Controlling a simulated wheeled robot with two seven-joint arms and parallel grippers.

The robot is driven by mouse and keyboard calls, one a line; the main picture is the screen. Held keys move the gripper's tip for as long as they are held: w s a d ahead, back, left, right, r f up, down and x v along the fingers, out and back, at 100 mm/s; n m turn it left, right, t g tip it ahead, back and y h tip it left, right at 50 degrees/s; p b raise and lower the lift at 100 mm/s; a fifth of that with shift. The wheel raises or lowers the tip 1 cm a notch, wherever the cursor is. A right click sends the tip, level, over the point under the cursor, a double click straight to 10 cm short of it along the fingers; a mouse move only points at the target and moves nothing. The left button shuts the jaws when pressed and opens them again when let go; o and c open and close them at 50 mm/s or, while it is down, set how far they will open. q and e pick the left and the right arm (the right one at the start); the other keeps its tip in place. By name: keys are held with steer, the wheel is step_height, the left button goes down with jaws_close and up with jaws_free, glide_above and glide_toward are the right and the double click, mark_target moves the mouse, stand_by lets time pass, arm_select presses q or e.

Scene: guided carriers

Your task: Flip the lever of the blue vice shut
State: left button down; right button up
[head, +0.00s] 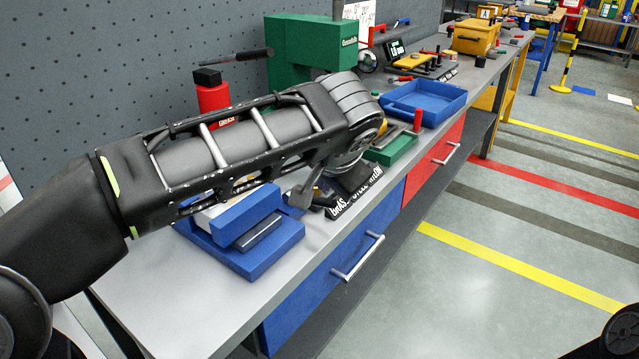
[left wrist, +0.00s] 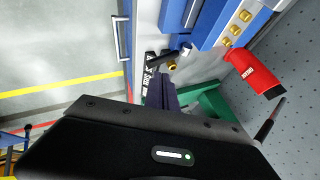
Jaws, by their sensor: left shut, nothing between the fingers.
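The blue vice (head: 265,250) stands on the grey bench at the near end, partly covered by my left arm. It also shows at the top of the left wrist view (left wrist: 172,18), with brass-coloured bolts on one blue block. A grey metal lever (head: 304,188) seems to stand tilted at the vice's right end; its full shape and angle are hard to tell. My left gripper shows in the left wrist view (left wrist: 162,92), its dark fingers shut and empty, close to the vice's lever end. I cannot tell whether they touch. My right gripper is not in view.
A red bottle (head: 213,97) stands behind my left arm, near a green machine (head: 310,45). A black lettered label (head: 358,193) lies right of the vice. A green block (head: 395,148) and a blue tray (head: 425,100) stand farther along. The bench's near corner is clear.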

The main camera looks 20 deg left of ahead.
arm_select(q)
steer(key=shift+s+d+r, duration=0.85)
steer(key=shift+s+r, duration=0.15)
steer(key=shift+s, duration=0.15)
